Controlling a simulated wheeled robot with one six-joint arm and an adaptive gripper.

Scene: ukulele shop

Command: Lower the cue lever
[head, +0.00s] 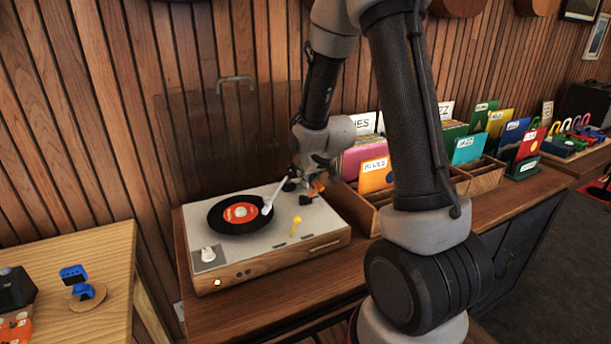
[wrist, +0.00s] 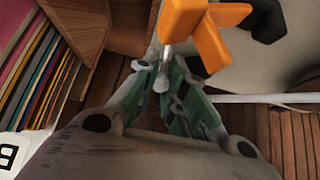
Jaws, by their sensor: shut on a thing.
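The record player (head: 225,272) stands on the wooden counter with a black record (head: 238,213) on its platter. Its tonearm (head: 275,198) has a white head at the record's right edge; I cannot tell whether it touches. An orange part (head: 319,185) sits at the tonearm's base, also large in the wrist view (wrist: 187,22). Beside it, a thin silver rod with a round end, which appears to be the cue lever (wrist: 163,82), lies between my fingertips. My gripper (wrist: 168,88) is shut on it. In the head view, my gripper (head: 303,182) is over the deck's back right corner.
A yellow lever (head: 296,222) and a pale knob (head: 208,254) stand on the deck. The clear lid (head: 185,140) is raised behind. Wooden record bins (head: 363,212) stand close on the right. A side table (head: 110,262) is at the left.

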